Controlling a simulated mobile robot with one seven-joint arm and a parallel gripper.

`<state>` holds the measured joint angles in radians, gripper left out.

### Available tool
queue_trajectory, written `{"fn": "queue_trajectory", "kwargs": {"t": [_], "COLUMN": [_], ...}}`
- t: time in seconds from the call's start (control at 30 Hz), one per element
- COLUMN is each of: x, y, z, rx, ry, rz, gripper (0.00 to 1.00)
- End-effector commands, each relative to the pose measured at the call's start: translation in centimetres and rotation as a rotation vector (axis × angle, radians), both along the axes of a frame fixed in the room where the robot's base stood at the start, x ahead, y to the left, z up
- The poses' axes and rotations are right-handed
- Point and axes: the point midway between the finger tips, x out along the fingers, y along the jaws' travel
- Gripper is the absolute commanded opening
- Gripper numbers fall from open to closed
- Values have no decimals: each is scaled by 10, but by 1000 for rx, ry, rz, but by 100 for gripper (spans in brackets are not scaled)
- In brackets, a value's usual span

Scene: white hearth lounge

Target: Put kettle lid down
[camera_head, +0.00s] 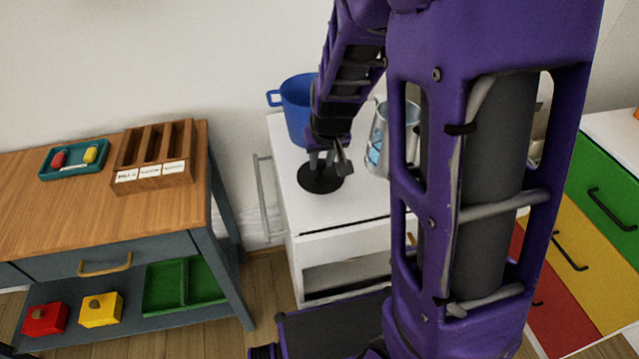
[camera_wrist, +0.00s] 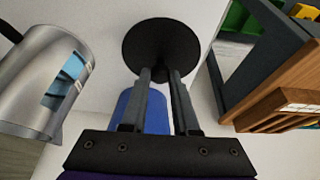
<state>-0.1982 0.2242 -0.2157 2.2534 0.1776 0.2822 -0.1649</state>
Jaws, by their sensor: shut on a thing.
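The kettle lid (camera_head: 320,181) is a flat black disc, low over or on the white cabinet top (camera_head: 350,208); I cannot tell if it touches. My gripper (camera_head: 326,160) points down and is shut on the lid's knob. In the wrist view the lid (camera_wrist: 150,38) shows at the tips of my gripper's fingers (camera_wrist: 160,76). The metal kettle (camera_head: 378,140), with a blue patterned side, stands to the right of the lid, partly hidden by my arm. The kettle also shows in the wrist view (camera_wrist: 28,85).
A blue pot (camera_head: 296,108) stands behind the lid, partly hidden by my arm. A wooden-topped bench (camera_head: 70,215) on the left holds a teal tray (camera_head: 52,174) and a slotted wooden box (camera_head: 150,183). A coloured drawer unit (camera_head: 590,200) is at the right.

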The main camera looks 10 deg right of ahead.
Motion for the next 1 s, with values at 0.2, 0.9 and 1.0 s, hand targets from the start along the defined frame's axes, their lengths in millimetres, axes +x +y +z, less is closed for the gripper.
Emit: {"fn": "queue_trajectory", "kwargs": {"t": [0.2, 0.9, 1.0], "x": [0, 0, 0], "y": [0, 0, 0], "z": [-23, -60, -60], "rx": [0, 0, 0], "ry": [-1, -2, -2], "rz": [0, 0, 0], "gripper": [0, 37, 55]}}
